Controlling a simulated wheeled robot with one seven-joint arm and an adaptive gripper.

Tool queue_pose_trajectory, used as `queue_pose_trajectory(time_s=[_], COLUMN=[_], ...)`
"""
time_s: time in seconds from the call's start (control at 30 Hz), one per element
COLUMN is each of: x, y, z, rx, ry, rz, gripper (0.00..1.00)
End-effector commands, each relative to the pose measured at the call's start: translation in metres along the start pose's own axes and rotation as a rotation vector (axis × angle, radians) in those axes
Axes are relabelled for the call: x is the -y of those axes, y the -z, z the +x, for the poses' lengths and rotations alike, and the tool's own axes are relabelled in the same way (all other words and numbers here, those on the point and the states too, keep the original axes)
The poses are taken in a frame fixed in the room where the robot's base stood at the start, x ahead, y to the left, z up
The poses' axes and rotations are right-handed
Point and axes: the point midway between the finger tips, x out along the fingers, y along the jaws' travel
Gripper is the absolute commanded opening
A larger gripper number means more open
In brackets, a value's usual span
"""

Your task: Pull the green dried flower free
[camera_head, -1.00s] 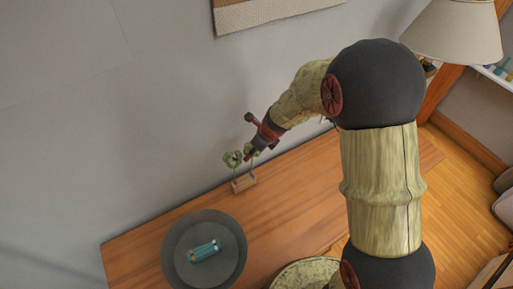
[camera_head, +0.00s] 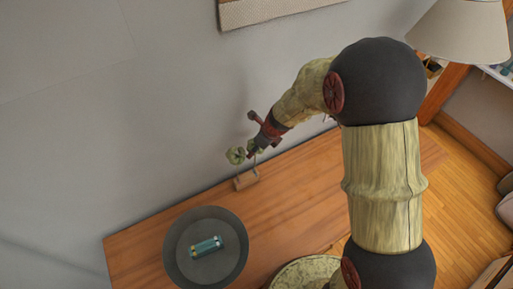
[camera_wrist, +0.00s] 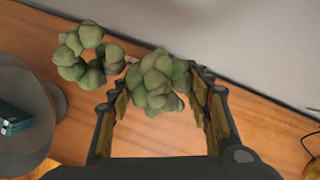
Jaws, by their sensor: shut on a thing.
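Two green dried flower heads stand close together above a small wooden holder (camera_head: 246,180) on the table, near the wall. My gripper (camera_head: 253,150) reaches down from the right and is shut on the right-hand green dried flower (camera_wrist: 158,82). In the wrist view its head sits between the two fingers. The other green flower (camera_head: 235,155) is just left of the fingers and apart from them; it also shows in the wrist view (camera_wrist: 88,55). Thin stems run toward the holder. I cannot tell whether the held stem is still in it.
A dark round tray (camera_head: 178,256) with a teal object (camera_head: 206,247) on it lies at the table's left. A pale patterned round thing (camera_head: 300,273) is at the front edge. The grey wall (camera_head: 120,110) is close behind the flowers. The wooden table (camera_head: 300,190) is clear to the right.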

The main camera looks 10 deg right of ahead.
Motion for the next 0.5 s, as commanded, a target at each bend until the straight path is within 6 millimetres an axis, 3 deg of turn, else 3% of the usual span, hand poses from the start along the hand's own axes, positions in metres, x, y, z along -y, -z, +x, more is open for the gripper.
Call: queue_pose_trajectory(time_s=[0.5], x=[0.001], y=[-0.006], z=[-0.015], rx=[0.0], ry=[0.0], rz=[0.0], gripper=[0.26])
